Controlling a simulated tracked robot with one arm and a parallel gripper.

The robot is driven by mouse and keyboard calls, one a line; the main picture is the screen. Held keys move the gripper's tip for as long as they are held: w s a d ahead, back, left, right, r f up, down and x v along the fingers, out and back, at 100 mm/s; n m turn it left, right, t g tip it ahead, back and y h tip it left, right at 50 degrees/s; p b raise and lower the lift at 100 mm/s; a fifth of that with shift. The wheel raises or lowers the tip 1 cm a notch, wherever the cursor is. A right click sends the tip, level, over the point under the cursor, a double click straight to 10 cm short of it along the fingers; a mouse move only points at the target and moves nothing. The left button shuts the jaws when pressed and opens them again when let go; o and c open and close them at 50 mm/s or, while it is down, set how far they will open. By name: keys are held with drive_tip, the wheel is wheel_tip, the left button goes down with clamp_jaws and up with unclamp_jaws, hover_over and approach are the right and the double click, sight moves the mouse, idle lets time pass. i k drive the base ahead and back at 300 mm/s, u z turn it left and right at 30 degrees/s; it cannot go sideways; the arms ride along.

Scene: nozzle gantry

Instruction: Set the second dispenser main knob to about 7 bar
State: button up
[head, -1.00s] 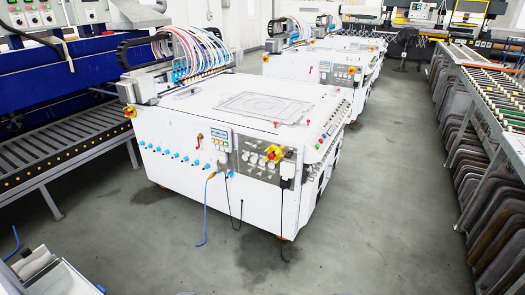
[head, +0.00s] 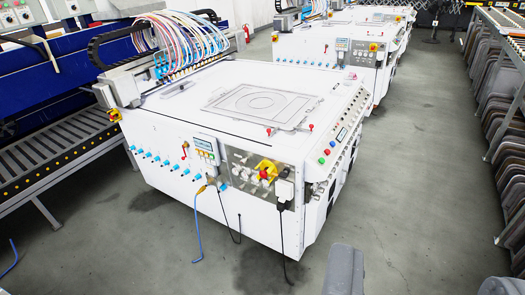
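The nearest white machine (head: 235,125) stands at centre. Its front has a metal panel (head: 241,180) with several small pale round parts, probably knobs or gauges; I cannot tell which is the second dispenser main knob. No pressure reading is legible. A yellow and red switch (head: 265,171) sits at the panel's right. A row of blue-ended fittings (head: 165,160) runs along the front to the left. Two grey shapes at the lower right edge look like the fingers of my gripper (head: 420,272), apart with bare floor between them. They are well clear of the machine and mostly cut off.
A small display box (head: 206,148) sits left of the panel. A blue hose (head: 197,225) and black cables hang to the floor in front. More white machines (head: 335,48) stand behind. A blue conveyor machine is left, a rack of grey boards (head: 510,135) right. Floor between is clear.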

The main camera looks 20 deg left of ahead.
sight(244, 162)
drive_tip(key=u, duration=0.3)
drive_tip(key=i, duration=1.3)
drive_tip(key=u, duration=0.85)
drive_tip(key=i, duration=0.3)
drive_tip(key=u, duration=0.2)
